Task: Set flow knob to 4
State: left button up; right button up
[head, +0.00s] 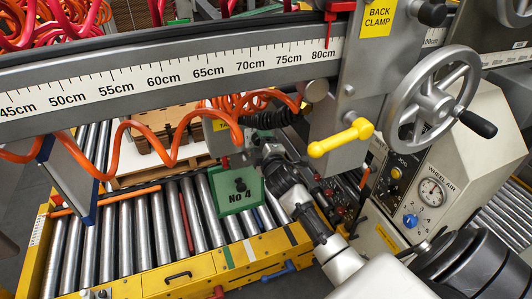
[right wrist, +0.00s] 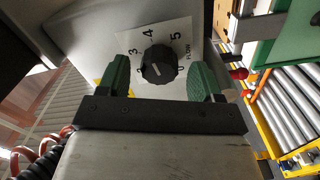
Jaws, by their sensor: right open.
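The flow knob (right wrist: 158,65) is black and ribbed, on a white FLOW label (right wrist: 182,85) with numbers around it in the right wrist view. A small pale mark shows on the knob's face, but I cannot tell exactly which number it points to. My right gripper (right wrist: 158,79) is open, with one green fingertip on each side of the knob. Gaps show between the fingertips and the knob. In the head view my right gripper (head: 268,153) is small and partly hidden near the green No 4 plate; the flow knob cannot be made out there. My left gripper is not in view.
The green No 4 plate (head: 238,192) hangs near my right wrist. A yellow clamp handle (head: 341,138) and a handwheel (head: 433,98) stand at the right. The wheel air panel has a blue knob (head: 411,221). Metal rollers (head: 125,232) lie at the left.

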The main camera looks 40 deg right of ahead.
jog(key=b+v, duration=0.1)
jog(key=v, duration=0.9)
jog(key=shift+w, duration=0.1)
jog(key=s+a+f+m+g+y, duration=0.1)
jog(key=s+a+f+m+g, duration=0.2)
jog(key=f, duration=0.9)
jog(key=s+a+f+g+y, duration=0.1)
jog(key=s+f+g, duration=0.35)
jog(key=f, duration=0.75)
jog(key=s+a+f+m+g+y, duration=0.15)
jog(key=s+f, duration=0.35)
jog(key=f, duration=0.7)
jog(key=s+a+f+m+g, duration=0.1)
jog(key=s+f, duration=0.4)
jog(key=s, duration=0.5)
jog(key=s+a+f+m+g, duration=0.2)
jog(key=s+f, duration=0.4)
jog(key=s, duration=0.4)
jog(key=s+a+f+m+g, duration=0.2)
jog(key=s+a+f+g, duration=0.1)
jog(key=s, duration=0.8)
notch_tip(320, 180, down, 3)
jog(key=shift+r+g, duration=0.2)
jog(key=shift+g, duration=0.6)
